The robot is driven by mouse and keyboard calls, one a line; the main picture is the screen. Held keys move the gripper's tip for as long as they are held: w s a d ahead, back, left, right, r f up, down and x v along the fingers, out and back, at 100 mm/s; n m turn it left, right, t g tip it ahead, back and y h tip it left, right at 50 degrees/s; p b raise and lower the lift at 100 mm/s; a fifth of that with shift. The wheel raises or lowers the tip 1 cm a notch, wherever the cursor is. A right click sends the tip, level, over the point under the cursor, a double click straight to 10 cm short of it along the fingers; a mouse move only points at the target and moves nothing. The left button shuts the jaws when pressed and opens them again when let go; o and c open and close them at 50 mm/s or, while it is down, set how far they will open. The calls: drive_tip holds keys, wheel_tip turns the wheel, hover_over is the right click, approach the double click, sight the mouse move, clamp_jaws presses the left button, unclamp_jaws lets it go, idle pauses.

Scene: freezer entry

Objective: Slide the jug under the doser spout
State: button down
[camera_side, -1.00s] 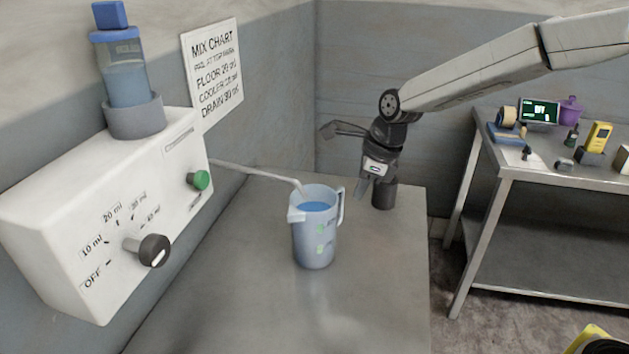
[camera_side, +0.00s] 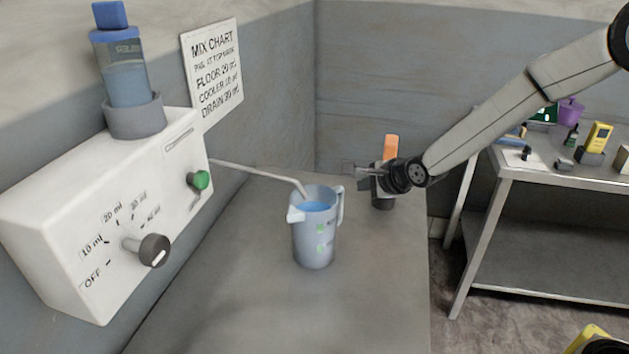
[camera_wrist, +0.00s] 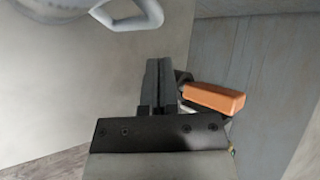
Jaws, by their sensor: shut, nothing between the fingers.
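The jug (camera_side: 314,245) is a translucent bluish pitcher with blue liquid, standing upright on the steel counter. Its handle (camera_side: 340,204) faces right and also shows at the top of the wrist view (camera_wrist: 128,14). The thin spout tube (camera_side: 262,174) runs from the white doser (camera_side: 110,225) and its tip is over the jug's mouth. My gripper (camera_side: 352,172) is right of and behind the jug, apart from the handle, pointing left. In the wrist view my gripper (camera_wrist: 157,72) has its fingers together, with nothing between them.
An orange-handled thing (camera_wrist: 214,98) is close beside my fingers; its orange part (camera_side: 391,147) stands up behind my wrist in the side view. Walls bound the counter (camera_side: 375,300) at the left and back. The counter's front is clear. A side table (camera_side: 560,185) with small items stands right.

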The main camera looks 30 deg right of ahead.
sight(321, 222)
drive_tip(key=s+a+r+n+t+y, duration=0.2)
drive_tip(key=s+r+n+t+y, duration=0.25)
drive_tip(key=s+n+t, duration=0.2)
wheel_tip(321, 222, down, 11)
drive_tip(key=w, duration=0.1)
idle(0.7)
drive_tip(key=shift+w+a+t, duration=0.15)
drive_tip(key=shift+w+t, duration=0.05)
drive_tip(key=shift+t, duration=0.05)
drive_tip(key=shift+x, duration=4.9)
drive_tip(key=shift+a, duration=0.1)
drive_tip(key=shift+s, duration=0.1)
drive_tip(key=shift+s+a, duration=0.75)
drive_tip(key=shift+a, duration=0.25)
